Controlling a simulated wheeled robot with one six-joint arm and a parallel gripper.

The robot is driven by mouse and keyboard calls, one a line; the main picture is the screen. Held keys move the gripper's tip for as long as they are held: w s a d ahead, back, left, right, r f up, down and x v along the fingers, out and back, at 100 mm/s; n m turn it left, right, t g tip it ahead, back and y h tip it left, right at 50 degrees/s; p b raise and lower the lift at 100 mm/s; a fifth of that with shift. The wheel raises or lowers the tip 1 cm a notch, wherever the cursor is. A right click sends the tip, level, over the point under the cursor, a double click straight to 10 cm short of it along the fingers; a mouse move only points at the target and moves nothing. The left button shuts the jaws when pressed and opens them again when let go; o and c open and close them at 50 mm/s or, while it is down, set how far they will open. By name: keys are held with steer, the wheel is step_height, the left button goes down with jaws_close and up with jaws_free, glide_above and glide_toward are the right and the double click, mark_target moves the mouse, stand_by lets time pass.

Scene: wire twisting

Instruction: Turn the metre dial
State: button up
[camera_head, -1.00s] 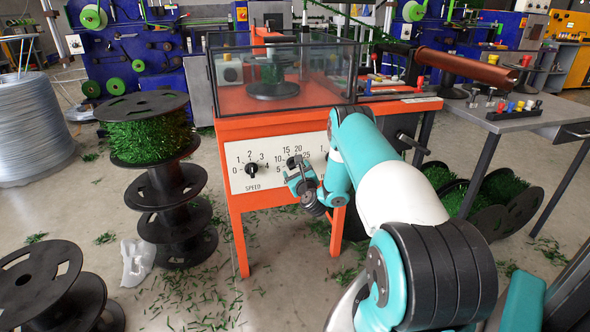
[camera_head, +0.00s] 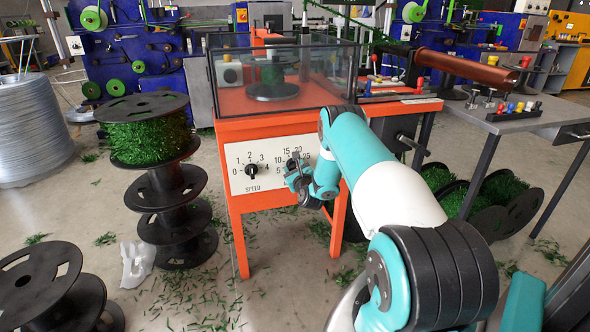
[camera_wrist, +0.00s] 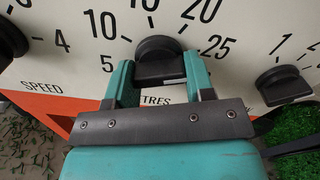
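The metre dial is a black knob on a white panel with numbers around it. In the wrist view the metre dial (camera_wrist: 158,48) stands at the top middle, between the 5 and the 25. My gripper (camera_wrist: 160,76) is just in front of it, with one teal finger on each side of the knob's lower part. The fingers are apart; whether they touch the knob is unclear. In the head view my gripper (camera_head: 296,174) is at the panel and partly covers the dial (camera_head: 292,161). Part of the "METRES" label is hidden behind my gripper.
The speed dial (camera_head: 251,170) is left of the metre dial on the same panel. Another black knob (camera_wrist: 283,82) is on the right in the wrist view. The orange machine (camera_head: 238,225) carries the panel. A stack of black spools (camera_head: 172,190) stands to the left.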

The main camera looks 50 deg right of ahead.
steer(key=shift+n, duration=0.3)
steer(key=n+b, duration=0.1)
steer(key=n, duration=0.6)
steer(key=shift+d+b, duration=0.1)
steer(key=shift+b, duration=0.3)
steer(key=n+b, duration=0.1)
steer(key=n, duration=0.2)
steer(key=shift+n, duration=0.3)
steer(key=n+b, duration=0.1)
steer(key=n, duration=0.2)
steer(key=shift+r+n, duration=0.1)
steer(key=shift+n, duration=0.3)
steer(key=n+b, duration=0.3)
steer(key=n, duration=0.3)
steer(key=shift+b, duration=0.35)
steer(key=n+b, duration=0.2)
steer(key=n, duration=0.2)
steer(key=shift+r, duration=0.1)
steer(key=shift+r+n+b, duration=0.1)
steer(key=shift+n+b, duration=0.6)
steer(key=shift+n, duration=0.2)
